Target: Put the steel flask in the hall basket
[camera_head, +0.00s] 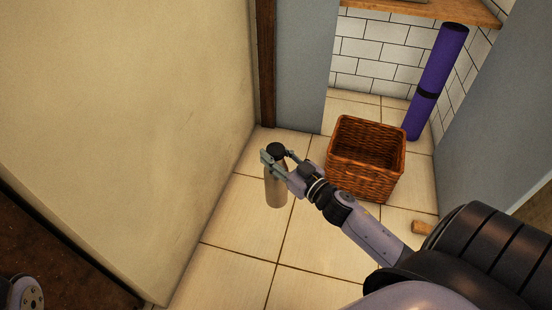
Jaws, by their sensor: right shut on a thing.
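The steel flask (275,192) has a dull metal body and a black cap, and hangs upright in the middle of the head view. My right gripper (274,161) is shut on it near the top, just below the cap. The hall basket (367,180) is a brown woven square basket on the tiled floor, to the right of the flask and apart from it. Its open top faces up, and the part of the inside that shows looks empty. My left gripper is not in view.
A purple rolled mat (436,82) leans upright behind the basket. A small wooden piece (421,228) lies on the floor right of my right arm. A cream wall (130,100) stands at left and a grey panel (490,110) at right. Tiled floor is clear below the flask.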

